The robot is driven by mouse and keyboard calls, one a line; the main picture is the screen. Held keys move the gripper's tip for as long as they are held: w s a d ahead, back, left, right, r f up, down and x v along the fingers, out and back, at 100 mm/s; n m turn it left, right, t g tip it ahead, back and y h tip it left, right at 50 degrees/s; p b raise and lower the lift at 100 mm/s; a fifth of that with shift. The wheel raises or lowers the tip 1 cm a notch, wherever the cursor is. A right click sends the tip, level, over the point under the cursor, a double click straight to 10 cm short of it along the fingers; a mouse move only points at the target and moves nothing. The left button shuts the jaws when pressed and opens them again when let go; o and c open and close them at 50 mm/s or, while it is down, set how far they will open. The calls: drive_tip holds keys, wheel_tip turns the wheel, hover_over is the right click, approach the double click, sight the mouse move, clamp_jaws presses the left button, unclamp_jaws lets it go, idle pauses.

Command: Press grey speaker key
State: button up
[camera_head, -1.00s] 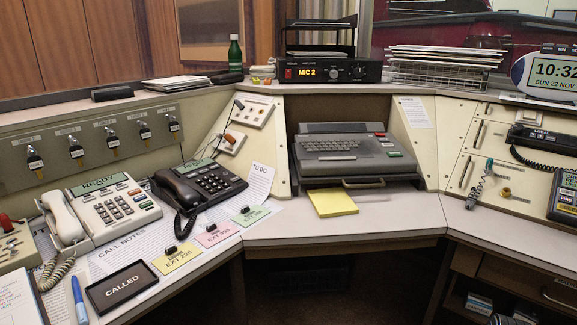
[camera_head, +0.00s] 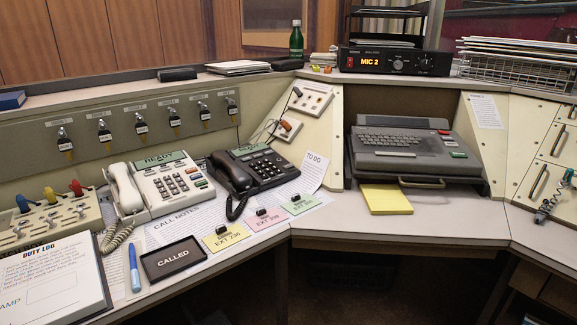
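A light grey desk phone (camera_head: 150,205) sits at the left of the desk. Its handset (camera_head: 124,190) lies on its left side, and its display reads READY. Its keypad (camera_head: 173,187) faces up, with several other keys around it, some coloured. The labels are too small to read, so I cannot tell which is the speaker key. A black phone (camera_head: 262,168) stands just right of it, with its handset (camera_head: 231,175) at its left. My gripper is not in view.
A switch box with coloured plugs (camera_head: 50,218), a duty log (camera_head: 48,282), a blue pen (camera_head: 134,266) and a CALLED sign (camera_head: 173,258) lie around the grey phone's left and front. Coloured cards (camera_head: 268,221) lie to its right. A keyboard unit (camera_head: 405,150) stands further right.

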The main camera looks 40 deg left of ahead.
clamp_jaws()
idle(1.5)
